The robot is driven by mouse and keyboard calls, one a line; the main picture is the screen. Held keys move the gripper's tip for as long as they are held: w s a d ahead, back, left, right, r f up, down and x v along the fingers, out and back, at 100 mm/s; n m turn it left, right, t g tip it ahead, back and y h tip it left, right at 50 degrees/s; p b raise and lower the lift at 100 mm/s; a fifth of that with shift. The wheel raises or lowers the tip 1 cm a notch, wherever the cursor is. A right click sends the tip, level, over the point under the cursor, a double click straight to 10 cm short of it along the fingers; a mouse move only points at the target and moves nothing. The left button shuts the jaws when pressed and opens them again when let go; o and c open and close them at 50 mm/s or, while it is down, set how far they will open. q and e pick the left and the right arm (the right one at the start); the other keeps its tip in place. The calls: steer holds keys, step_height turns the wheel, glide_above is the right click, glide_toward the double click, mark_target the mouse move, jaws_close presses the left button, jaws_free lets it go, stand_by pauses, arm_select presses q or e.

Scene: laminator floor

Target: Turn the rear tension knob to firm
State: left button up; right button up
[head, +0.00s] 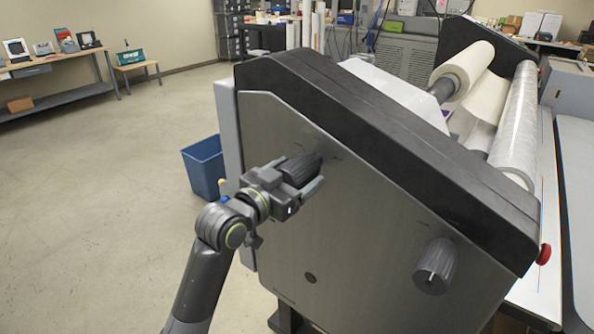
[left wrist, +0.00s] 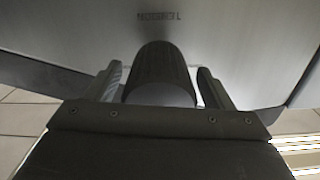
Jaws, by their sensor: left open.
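The laminator (head: 340,230) stands with its grey side panel facing me. A dark ribbed knob (head: 302,168) sits on the panel's left part, and another dark knob (head: 435,266) with a pale pointer line sits at the lower right. My left gripper (head: 305,180) is at the left knob, with its jaws open around it. In the left wrist view the knob (left wrist: 160,70) stands between the two fingers (left wrist: 163,85), with a visible gap on each side. A small label (left wrist: 158,15) is on the panel above it, too blurred to read surely. The knob's setting cannot be told. My right gripper is not in view.
A blue bin (head: 204,166) stands on the floor left of the laminator. Film rolls (head: 515,125) lie on top of the machine, and a red button (head: 544,254) is at its right edge. A bench (head: 60,88) is at the far left. The floor at left is clear.

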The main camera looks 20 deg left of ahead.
arm_select(q)
steer(key=shift+w+d, duration=0.15)
steer(key=shift+w, duration=0.1)
steer(key=shift+c, duration=0.4)
steer(key=c, duration=0.9)
steer(key=shift+m, duration=0.3)
steer(key=shift+f+m+b, duration=0.1)
steer(key=shift+m+b, duration=0.45)
steer(key=shift+m, duration=0.05)
steer(key=m+b, duration=0.2)
steer(key=m, duration=0.2)
steer(key=m+b, duration=0.2)
steer(key=m, duration=0.2)
steer(key=shift+m, duration=0.4)
